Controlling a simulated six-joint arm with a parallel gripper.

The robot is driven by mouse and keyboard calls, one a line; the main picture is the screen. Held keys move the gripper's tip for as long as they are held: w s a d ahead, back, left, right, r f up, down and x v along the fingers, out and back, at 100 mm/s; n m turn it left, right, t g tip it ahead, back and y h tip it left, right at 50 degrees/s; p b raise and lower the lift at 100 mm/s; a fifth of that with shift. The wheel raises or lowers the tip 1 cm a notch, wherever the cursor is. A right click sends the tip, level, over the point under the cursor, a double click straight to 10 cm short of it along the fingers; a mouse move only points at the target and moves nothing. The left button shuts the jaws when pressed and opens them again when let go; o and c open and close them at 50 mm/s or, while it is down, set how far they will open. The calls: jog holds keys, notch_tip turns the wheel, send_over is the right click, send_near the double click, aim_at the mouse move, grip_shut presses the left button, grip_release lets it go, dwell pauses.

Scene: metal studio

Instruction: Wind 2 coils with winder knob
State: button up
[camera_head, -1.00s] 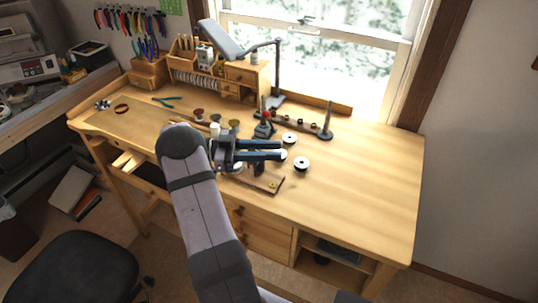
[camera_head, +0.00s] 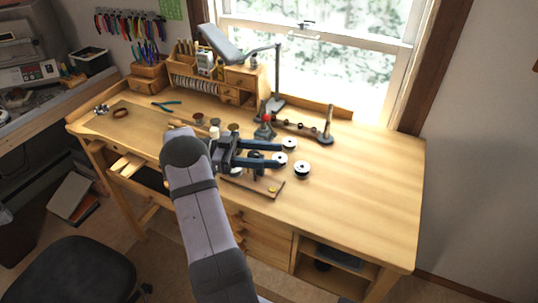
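Several spools with pale tops lie near the fingertips: one behind (camera_head: 289,144), one at the tips (camera_head: 280,159), one to the right (camera_head: 302,168). A wooden base board (camera_head: 270,188) lies in front, with a dark part on it partly hidden by the gripper.
A dark rail with an upright post (camera_head: 328,125) stands behind the spools. A lamp (camera_head: 278,75) and a small drawer organizer (camera_head: 240,82) stand at the back. Green pliers (camera_head: 166,104) lie at the left. The right side of the bench (camera_head: 370,175) is clear.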

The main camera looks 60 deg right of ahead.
notch_tip(320, 180, up, 10)
jog(key=p, duration=0.2)
dwell(0.5)
dwell(0.4)
